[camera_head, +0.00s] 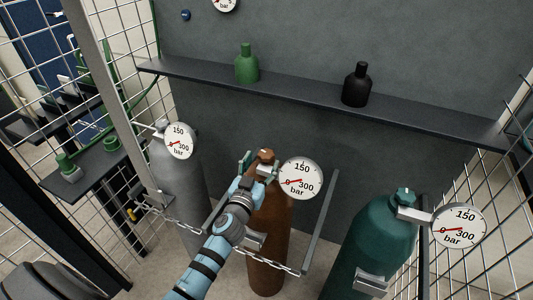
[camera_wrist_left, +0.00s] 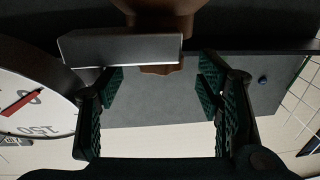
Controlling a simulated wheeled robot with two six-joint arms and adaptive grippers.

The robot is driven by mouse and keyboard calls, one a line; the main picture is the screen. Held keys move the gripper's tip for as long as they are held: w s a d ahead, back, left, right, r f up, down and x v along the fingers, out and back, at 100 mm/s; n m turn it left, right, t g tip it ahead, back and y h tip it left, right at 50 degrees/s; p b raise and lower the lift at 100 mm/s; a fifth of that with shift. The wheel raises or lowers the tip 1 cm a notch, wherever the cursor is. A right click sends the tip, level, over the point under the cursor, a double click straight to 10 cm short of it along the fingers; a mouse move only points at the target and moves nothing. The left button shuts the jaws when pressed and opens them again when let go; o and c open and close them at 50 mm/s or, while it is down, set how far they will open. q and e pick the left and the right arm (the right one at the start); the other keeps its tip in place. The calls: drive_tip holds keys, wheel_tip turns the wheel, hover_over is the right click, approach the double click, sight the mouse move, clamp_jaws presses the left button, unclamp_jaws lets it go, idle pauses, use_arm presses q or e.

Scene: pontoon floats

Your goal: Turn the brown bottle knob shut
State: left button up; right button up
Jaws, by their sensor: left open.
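The brown bottle (camera_head: 268,230) stands upright in the middle of the head view, behind a chain. Its brown knob (camera_head: 265,155) sits on top of a grey valve block with a round gauge (camera_head: 301,179) on the right. My left gripper (camera_head: 261,164) is at the bottle's top, partly hiding the valve. In the left wrist view the picture is inverted, and the knob (camera_wrist_left: 160,69) shows below the valve block (camera_wrist_left: 120,48). The open left fingers (camera_wrist_left: 160,88) stand on either side of the knob, with gaps visible. My right gripper is not in view.
A grey bottle (camera_head: 178,190) stands left and a teal bottle (camera_head: 372,245) right, each with a gauge. A chain (camera_head: 270,262) crosses in front. A shelf (camera_head: 310,94) behind holds a green and a black bottle. Mesh walls (camera_head: 120,190) close the sides.

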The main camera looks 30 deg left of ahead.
sight(263, 160)
use_arm(q)
drive_tip(key=w, duration=0.4)
drive_tip(key=shift+w+a+b, duration=0.3)
drive_tip(key=shift+w+a, duration=0.05)
drive_tip(key=c, duration=1.2)
drive_tip(key=shift+o, duration=0.2)
